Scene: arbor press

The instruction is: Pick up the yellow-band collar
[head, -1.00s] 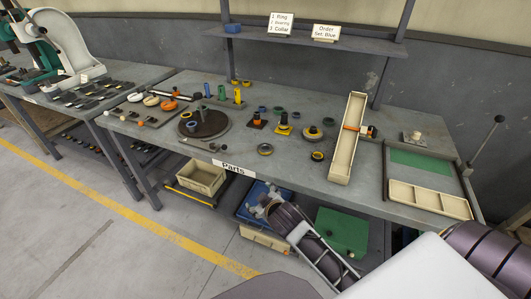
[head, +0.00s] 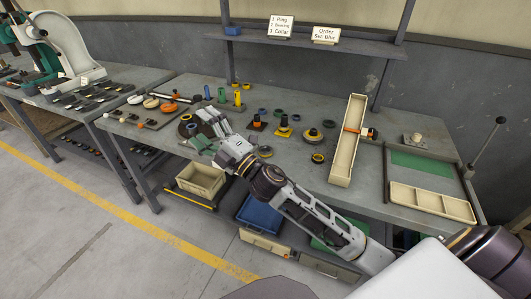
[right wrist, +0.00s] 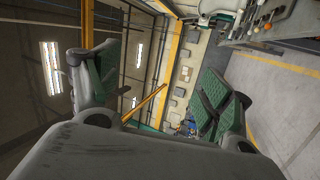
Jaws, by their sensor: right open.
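Several small dark parts with yellow on them stand on the parts bench in the head view. One is a squat dark piece with a yellow ring (head: 313,135). A small dark ring with yellow-orange (head: 318,158) lies in front of it, and a black-topped yellow piece (head: 283,131) stands to the left. I cannot tell for sure which is the yellow-band collar. My right gripper (head: 207,136) is open above the front left of the bench, left of these pieces, and hides part of the round dark plate (head: 185,126). Its green pads are apart and empty in the right wrist view. My left gripper is out of view.
A long cream tray (head: 348,140) lies across the bench right of the small parts. A divided cream tray (head: 430,200) sits farther right. Coloured posts (head: 222,95) stand behind my right gripper. Bins, including a blue one (head: 260,215), are under the bench.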

